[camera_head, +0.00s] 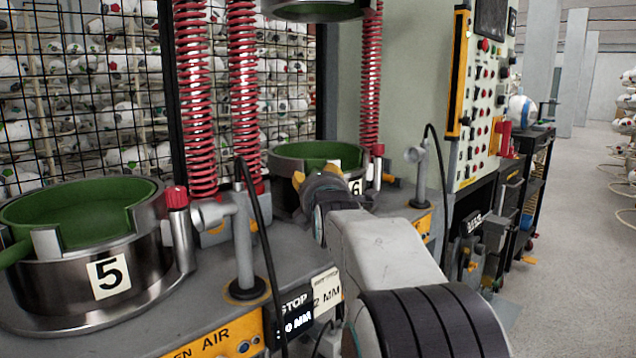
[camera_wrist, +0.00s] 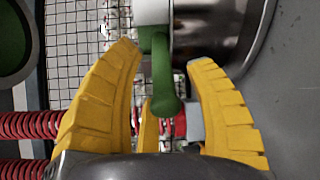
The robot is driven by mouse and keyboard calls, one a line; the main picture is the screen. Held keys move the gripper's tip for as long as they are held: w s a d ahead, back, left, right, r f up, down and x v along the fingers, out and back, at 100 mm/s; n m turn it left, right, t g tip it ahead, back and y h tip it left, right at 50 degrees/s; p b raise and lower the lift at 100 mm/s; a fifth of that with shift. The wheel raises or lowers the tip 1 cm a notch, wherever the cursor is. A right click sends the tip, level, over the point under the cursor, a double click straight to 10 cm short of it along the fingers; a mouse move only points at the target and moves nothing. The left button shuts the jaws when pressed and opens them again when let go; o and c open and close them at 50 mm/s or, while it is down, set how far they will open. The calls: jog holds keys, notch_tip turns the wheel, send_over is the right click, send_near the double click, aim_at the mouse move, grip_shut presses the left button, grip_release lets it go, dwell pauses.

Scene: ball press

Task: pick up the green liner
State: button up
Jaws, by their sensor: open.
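A green liner (camera_head: 312,151) lies inside the round metal mould marked 6 (camera_head: 283,163). My gripper (camera_head: 316,173) is at the near side of this mould and hides part of it. In the wrist view, my gripper's yellow fingers (camera_wrist: 165,58) are spread. A green tab (camera_wrist: 163,82) with a rounded end shows between them, with a gap on both sides; it looks like part of the liner. Another green liner (camera_head: 75,212) lies in the mould marked 5 (camera_head: 58,285) at the left, with a green tab sticking out of its left side.
Red springs (camera_head: 243,90) stand behind the moulds. A grey post with a nozzle (camera_head: 242,245) and a black hose stands between the moulds; another post (camera_head: 418,180) stands right of mould 6. A round upper mould (camera_head: 315,12) hangs above mould 6. A control panel (camera_head: 482,110) is at the right.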

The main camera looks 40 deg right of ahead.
jog(key=x, duration=0.1)
jog(key=b+x, duration=0.1)
jog(key=shift+w+d+f, duration=0.2)
jog(key=shift+f, duration=0.05)
jog(key=shift+b+x, duration=0.45)
jog(key=shift+x, duration=0.8)
jog(key=shift+r, duration=0.15)
jog(key=shift+c, duration=0.3)
jog(key=shift+a, duration=0.1)
grip_shut()
